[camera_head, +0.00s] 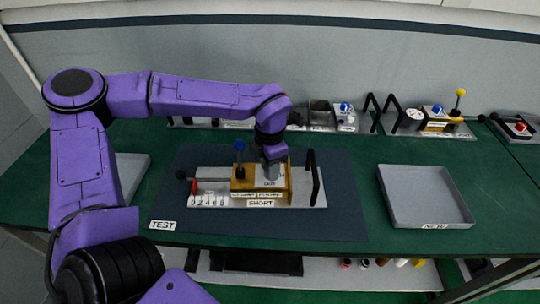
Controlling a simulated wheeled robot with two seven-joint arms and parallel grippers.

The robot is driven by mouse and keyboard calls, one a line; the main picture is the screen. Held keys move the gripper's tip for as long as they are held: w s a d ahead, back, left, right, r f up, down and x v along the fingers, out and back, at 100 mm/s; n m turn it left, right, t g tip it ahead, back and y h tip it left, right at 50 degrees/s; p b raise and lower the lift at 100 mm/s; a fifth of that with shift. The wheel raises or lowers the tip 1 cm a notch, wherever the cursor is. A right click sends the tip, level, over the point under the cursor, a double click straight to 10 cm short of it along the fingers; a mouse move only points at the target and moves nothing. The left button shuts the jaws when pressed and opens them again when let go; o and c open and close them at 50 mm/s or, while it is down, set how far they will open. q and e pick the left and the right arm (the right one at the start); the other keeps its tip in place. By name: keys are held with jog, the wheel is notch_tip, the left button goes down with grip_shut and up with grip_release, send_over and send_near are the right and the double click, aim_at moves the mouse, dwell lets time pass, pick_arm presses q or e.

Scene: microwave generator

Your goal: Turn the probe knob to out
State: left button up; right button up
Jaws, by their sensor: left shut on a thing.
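The microwave generator bench (308,196) lies on the dark mat, with a grey base plate, a gold block (243,185), a scale at the left and a black handle at the right. A blue knob (239,145) stands on a post on the block. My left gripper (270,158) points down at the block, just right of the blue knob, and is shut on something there. The probe knob is not clearly told apart; the gripper hides what it holds. My right gripper is not in view.
An empty grey tray (424,196) stands on the right of the green table. More units, one with a yellow knob (460,92), stand along the back. A TEST label (162,225) lies at the mat's front left. The mat right of the bench is clear.

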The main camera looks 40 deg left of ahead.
pick_arm(q)
jog(key=m+p, duration=0.3)
jog(key=shift+r, duration=0.25)
jog(key=shift+f+m+p, duration=0.15)
jog(key=shift+m+p, duration=0.75)
jog(key=shift+p, duration=0.05)
jog(key=o, duration=1)
jog(key=shift+o, duration=0.2)
notch_tip(320, 180, up, 10)
jog(key=b, duration=0.2)
jog(key=shift+r, duration=0.2)
